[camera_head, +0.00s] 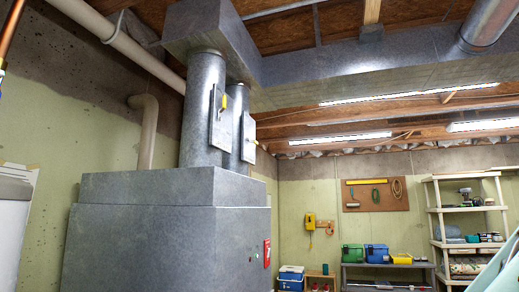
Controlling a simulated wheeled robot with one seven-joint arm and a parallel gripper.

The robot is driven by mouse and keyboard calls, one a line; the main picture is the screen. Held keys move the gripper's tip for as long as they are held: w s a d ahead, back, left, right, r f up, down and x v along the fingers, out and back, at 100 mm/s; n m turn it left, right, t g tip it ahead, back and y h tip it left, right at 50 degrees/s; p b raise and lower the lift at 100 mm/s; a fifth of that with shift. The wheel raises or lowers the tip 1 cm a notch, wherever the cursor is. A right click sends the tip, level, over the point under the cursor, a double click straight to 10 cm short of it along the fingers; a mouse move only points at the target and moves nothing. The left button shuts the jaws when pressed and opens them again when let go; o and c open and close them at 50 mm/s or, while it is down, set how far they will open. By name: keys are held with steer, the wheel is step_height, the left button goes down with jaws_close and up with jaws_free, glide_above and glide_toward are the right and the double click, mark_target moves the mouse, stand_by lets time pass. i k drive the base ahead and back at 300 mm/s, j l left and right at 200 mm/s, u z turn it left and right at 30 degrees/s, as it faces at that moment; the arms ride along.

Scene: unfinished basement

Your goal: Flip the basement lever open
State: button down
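Two upright grey metal pipes rise from the top of a large grey metal furnace box (140,235). The nearer pipe (203,75) carries a flat metal plate (216,128) with a small yellow-tipped lever (223,103). The nearer lever's tip points upward; the farther one's angle is hard to tell. A red switch-like plate (267,253) is on the furnace's right side. My gripper is not in view.
A grey overhead duct (360,60) crosses the ceiling. At the back right are a low workbench (390,268) with coloured boxes, a pegboard (376,195) and a shelf unit (470,215). A pale teal shape (500,268) cuts the lower right corner. Floor is not visible.

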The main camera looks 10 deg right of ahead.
mark_target(251, 141)
steer(key=i+l+u, duration=0.25)
steer(key=i+l, duration=1.7)
